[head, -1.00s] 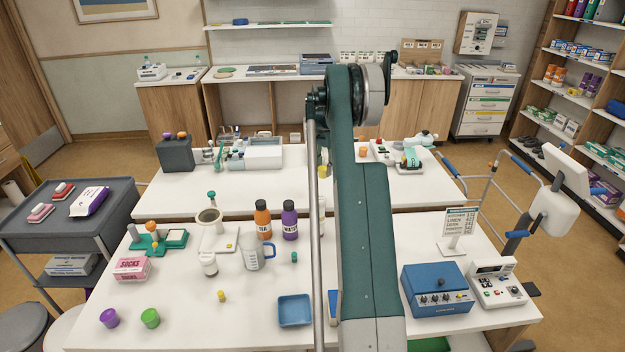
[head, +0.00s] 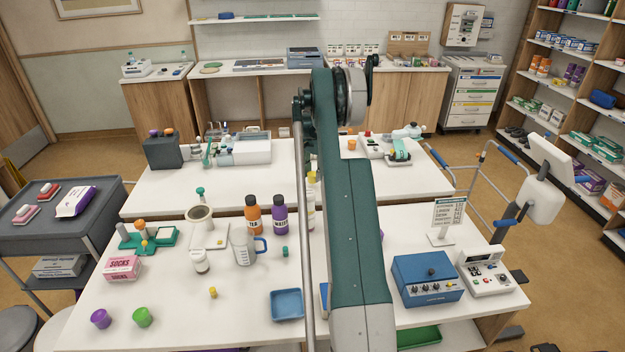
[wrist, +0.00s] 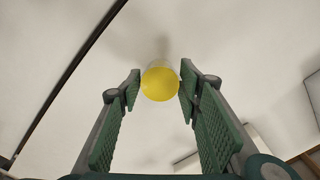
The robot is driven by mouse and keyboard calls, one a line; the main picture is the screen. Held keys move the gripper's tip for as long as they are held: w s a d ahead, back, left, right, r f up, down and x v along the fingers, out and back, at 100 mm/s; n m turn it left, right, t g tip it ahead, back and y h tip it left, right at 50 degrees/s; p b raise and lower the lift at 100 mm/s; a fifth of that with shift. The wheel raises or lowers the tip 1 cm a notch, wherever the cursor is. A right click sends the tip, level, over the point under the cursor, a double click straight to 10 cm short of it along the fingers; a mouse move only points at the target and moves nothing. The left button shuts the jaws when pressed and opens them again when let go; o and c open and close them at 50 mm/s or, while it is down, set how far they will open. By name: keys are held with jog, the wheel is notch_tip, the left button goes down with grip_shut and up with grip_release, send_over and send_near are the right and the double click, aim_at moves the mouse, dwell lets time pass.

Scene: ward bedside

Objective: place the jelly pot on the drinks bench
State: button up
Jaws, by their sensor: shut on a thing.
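In the wrist view a round yellow-topped pot (wrist: 160,85), which looks like the jelly pot, sits between the fingertips of my gripper (wrist: 160,90). Both fingers touch its sides and are shut on it. A pale surface lies beyond it; whether the pot touches it I cannot tell. In the head view my arm hides the gripper and the pot. The near white bench (head: 235,295) carries an orange tea bottle (head: 253,215), a purple water bottle (head: 280,215) and a measuring jug (head: 243,248), so it appears to be the drinks bench.
A second white bench (head: 275,180) stands behind, with a grey box (head: 164,152) and white tray. The near bench holds a blue tray (head: 287,304), a socks box (head: 122,267), a blue device (head: 427,278) and small cups. Bare space lies left of the blue tray.

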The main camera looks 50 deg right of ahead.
aim_at(312, 172)
jog(key=shift+f, duration=1.3)
jog(key=shift+f, duration=0.1)
jog(key=o, duration=0.9)
notch_tip(312, 172, up, 12)
jog(key=shift+r, duration=0.15)
jog(key=shift+a, duration=0.1)
